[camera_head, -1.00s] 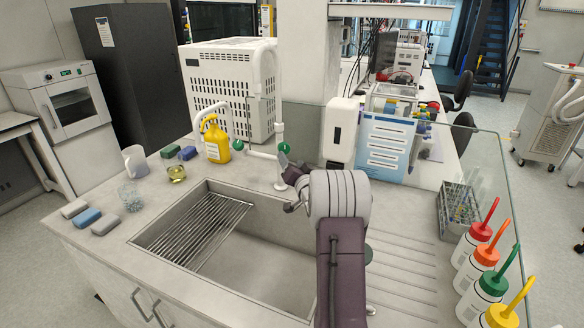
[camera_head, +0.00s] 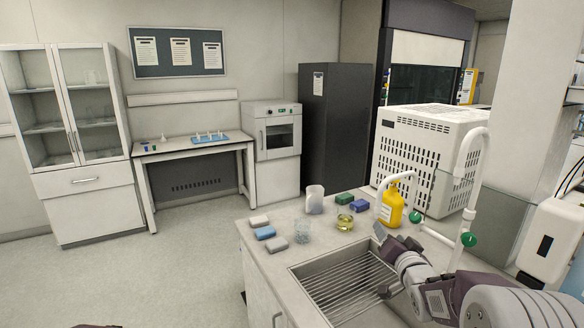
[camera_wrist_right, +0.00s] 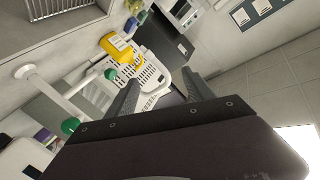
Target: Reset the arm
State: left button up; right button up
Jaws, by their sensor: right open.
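My right arm enters the head view from the bottom right, grey and purple. Its gripper (camera_head: 396,246) is over the back edge of the sink, near the white tap with green handles. In the right wrist view the two dark fingers (camera_wrist_right: 160,92) stand apart with nothing between them. Beyond them are the yellow bottle (camera_wrist_right: 117,47) and the white vented box (camera_wrist_right: 152,78). My left gripper is not in view.
The sink (camera_head: 298,270) has a wire rack. The tap (camera_head: 464,190), yellow bottle (camera_head: 391,204), sponges, a jug and beakers stand around it. A glass cabinet (camera_head: 75,195), side table (camera_head: 190,147) and oven (camera_head: 272,140) line the back. The floor at left is clear.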

jog(key=s+a+f+n+g+y+p, duration=0.1)
jog(key=s+a+f+n+g, duration=0.1)
jog(key=s+a+f+g, duration=0.35)
jog(key=s+a+f+n+g, duration=0.1)
jog(key=s+a+f+g, duration=0.1)
jog(key=s+a+f, duration=0.5)
jog(key=s+d+f+n+g, duration=0.1)
jog(key=s+f+g, duration=0.1)
jog(key=s, duration=0.4)
jog(key=s+d+f+n+g, duration=0.1)
jog(key=s+f+g, duration=0.2)
jog(key=s, duration=0.3)
jog(key=s+d+f+n+g, duration=0.1)
jog(key=s+f+g, duration=0.1)
jog(key=s, duration=0.4)
jog(key=shift+s+f+n+g, duration=0.3)
jog(key=shift+s+f+g, duration=0.05)
jog(key=shift+s+g, duration=0.1)
